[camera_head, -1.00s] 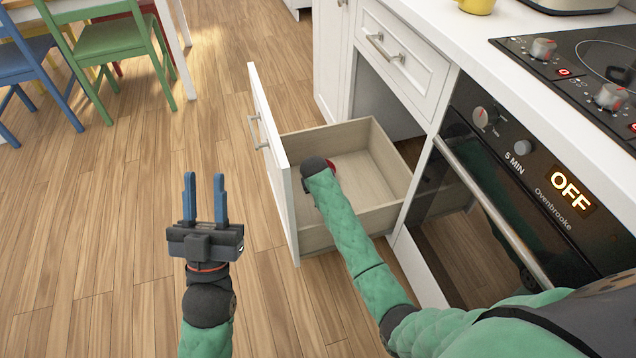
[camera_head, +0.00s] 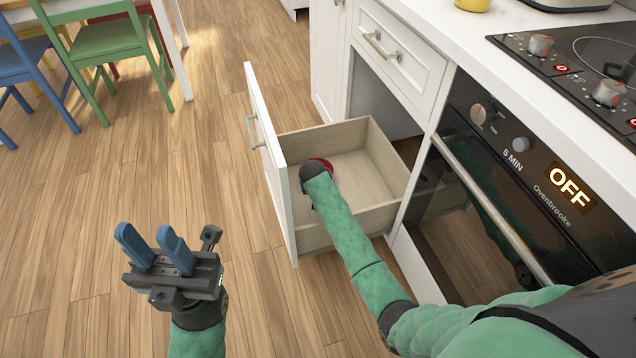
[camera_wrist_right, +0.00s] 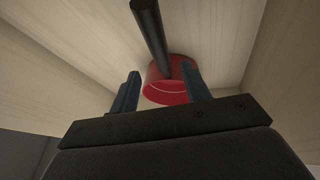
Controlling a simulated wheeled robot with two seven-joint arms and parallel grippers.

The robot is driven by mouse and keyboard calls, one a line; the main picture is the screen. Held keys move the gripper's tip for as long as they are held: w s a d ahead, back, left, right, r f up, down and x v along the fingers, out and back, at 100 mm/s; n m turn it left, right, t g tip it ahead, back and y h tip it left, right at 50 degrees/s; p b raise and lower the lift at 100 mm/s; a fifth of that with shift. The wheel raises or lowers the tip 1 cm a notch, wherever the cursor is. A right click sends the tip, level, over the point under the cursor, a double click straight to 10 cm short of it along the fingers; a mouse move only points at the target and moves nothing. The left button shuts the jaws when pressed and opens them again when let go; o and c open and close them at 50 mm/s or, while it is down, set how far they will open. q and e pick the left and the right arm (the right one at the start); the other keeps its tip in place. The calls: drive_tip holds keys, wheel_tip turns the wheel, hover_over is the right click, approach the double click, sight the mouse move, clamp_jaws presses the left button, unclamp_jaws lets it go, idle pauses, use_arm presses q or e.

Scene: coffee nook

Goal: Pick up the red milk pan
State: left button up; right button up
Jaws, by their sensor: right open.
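The red milk pan (camera_wrist_right: 168,90) lies in the open drawer (camera_head: 365,170). In the head view only a bit of its red rim (camera_head: 327,163) shows past my right wrist. In the right wrist view its dark handle (camera_wrist_right: 150,28) points up and toward the camera. My right gripper (camera_wrist_right: 163,82) is open, its two blue fingers either side of the red pan in the picture. I cannot tell whether they touch it. My right arm hides that gripper in the head view. My left gripper (camera_head: 152,245) is open and empty over the floor, left of the drawer.
The drawer front (camera_head: 268,160) and its side walls stand close around my right gripper. The oven (camera_head: 500,190) with its handle is to the right, below the white counter (camera_head: 475,45). Chairs (camera_head: 100,50) stand at the far left. The wooden floor between is clear.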

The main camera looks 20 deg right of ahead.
drive_tip(key=x, duration=0.1)
drive_tip(key=b+x, duration=0.1)
drive_tip(key=x, duration=0.2)
drive_tip(key=shift+s+a+f+b, duration=0.15)
drive_tip(key=shift+a+b, duration=0.1)
drive_tip(key=shift+b, duration=0.1)
drive_tip(key=shift+w+d+f, duration=0.15)
drive_tip(key=shift+w+f, duration=0.1)
drive_tip(key=shift+f, duration=0.25)
clamp_jaws()
